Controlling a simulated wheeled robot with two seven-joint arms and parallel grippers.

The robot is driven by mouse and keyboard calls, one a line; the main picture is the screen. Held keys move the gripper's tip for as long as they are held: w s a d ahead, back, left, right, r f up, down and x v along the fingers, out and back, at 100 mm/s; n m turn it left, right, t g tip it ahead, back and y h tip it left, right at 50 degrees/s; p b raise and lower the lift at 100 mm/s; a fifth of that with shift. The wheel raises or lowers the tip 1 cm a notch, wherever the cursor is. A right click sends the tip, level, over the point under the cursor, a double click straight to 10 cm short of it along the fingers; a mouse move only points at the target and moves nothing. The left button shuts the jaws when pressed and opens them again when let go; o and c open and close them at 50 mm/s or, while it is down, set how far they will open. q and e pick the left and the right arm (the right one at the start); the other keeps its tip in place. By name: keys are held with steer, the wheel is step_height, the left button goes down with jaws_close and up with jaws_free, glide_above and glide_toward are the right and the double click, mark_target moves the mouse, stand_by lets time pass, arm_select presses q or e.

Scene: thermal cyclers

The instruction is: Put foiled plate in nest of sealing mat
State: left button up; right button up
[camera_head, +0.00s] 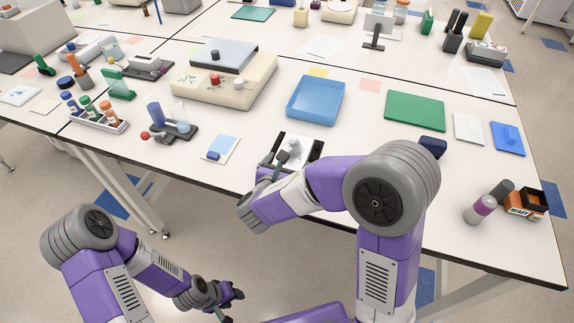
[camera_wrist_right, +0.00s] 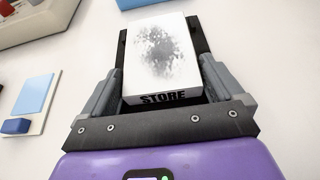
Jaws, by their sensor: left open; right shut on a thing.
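The foiled plate (camera_head: 294,149) is a pale block with a mottled grey top. In the right wrist view the plate (camera_wrist_right: 162,50) lies between the fingers of my right gripper (camera_wrist_right: 160,75), which is shut on it. A black holder (camera_wrist_right: 206,38) shows under and beside it, and the word STORE is at the near edge. I cannot tell whether the plate rests fully in this holder. My right gripper (camera_head: 286,157) also shows in the head view. My left gripper (camera_head: 232,303) is open and empty, low in front of the table. I cannot surely tell which item is the sealing mat.
A card (camera_head: 228,140) with a light blue sheet and dark blue block lies left of the plate. A blue tray (camera_head: 317,98), green mat (camera_head: 415,109) and beige device (camera_head: 225,90) stand behind. An orange box marked READY (camera_head: 525,203) is at right. Bare tabletop lies between them.

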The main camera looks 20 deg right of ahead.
steer(key=shift+s+f+b, duration=0.1)
steer(key=shift+f+b, duration=0.5)
steer(key=shift+f, duration=0.05)
steer(key=o, duration=0.7)
steer(key=shift+s, duration=0.1)
steer(key=shift+o, duration=0.2)
steer(key=shift+f, duration=0.2)
steer(key=shift+r, duration=0.1)
steer(key=shift+r+p, duration=0.5)
steer(key=shift+p, duration=0.15)
steer(key=p+v, duration=0.2)
steer(key=v, duration=1)
steer(key=shift+r, duration=0.25)
